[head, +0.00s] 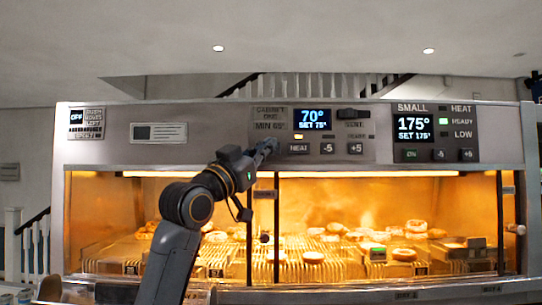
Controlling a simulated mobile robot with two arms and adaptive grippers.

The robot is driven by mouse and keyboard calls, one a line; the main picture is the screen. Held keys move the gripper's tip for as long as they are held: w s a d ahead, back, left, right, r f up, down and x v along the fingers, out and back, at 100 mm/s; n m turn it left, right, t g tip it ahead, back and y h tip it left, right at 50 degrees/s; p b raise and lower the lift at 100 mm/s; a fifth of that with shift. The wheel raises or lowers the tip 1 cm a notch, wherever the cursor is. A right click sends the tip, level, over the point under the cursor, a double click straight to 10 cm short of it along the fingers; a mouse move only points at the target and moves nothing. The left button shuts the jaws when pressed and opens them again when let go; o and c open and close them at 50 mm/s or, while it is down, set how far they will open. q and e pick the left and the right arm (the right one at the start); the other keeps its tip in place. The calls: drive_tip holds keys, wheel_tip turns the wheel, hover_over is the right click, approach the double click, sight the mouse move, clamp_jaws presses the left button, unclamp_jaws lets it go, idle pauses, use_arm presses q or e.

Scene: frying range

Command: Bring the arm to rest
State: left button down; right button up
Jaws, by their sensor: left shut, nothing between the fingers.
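My left arm rises from the bottom in the head view. Its gripper (265,150) is shut and empty, in front of the control panel (222,124) of the heated cabinet. The fingertips are just left of the HEAT button (299,148), under the "cabinet one" label; I cannot tell whether they touch the panel. The display (313,120) beside it reads 70° and SET 75°, with an orange light lit below. My right gripper does not show.
The glass-fronted cabinet holds several pastries (313,257) on racks under warm light. A second display (414,128) reads 175° with a green light by READY. Dark upright frames divide the glass. A stair railing (35,240) stands at the left.

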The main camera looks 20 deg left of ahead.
use_arm(q)
drive_tip(key=shift+s+d, duration=0.1)
drive_tip(key=shift+s, duration=0.3)
